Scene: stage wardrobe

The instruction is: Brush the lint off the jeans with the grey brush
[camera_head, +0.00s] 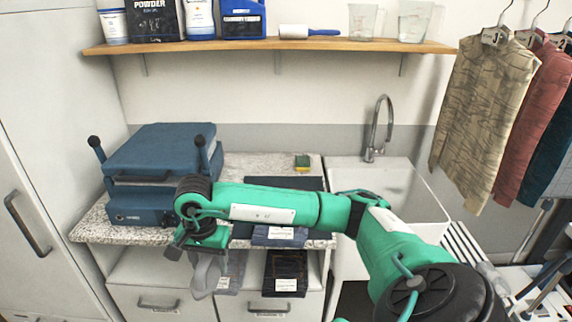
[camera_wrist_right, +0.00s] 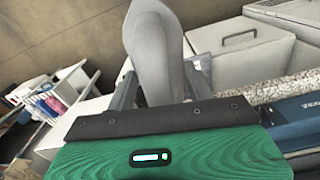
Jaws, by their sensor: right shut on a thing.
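My right gripper (camera_head: 200,246) is shut on the grey brush (camera_head: 205,275), which hangs below it in front of the counter's edge. In the right wrist view the pale grey brush (camera_wrist_right: 155,42) stands up between the fingers of the right gripper (camera_wrist_right: 160,88). Dark folded garments with white labels lie near it: one on the counter (camera_head: 265,238), one lower down (camera_head: 288,266) and a greyer one (camera_head: 234,265) beside the brush. I cannot tell for sure which is the jeans. Lint is too small to make out. My left gripper is not in view.
A blue press (camera_head: 160,155) stands on the speckled counter (camera_head: 90,226) at the left. A sponge (camera_head: 302,161) lies at the back, left of the sink (camera_head: 415,190). Shirts (camera_head: 480,110) hang at the right. A shelf (camera_head: 270,46) above holds bottles, jugs and a lint roller (camera_head: 295,31).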

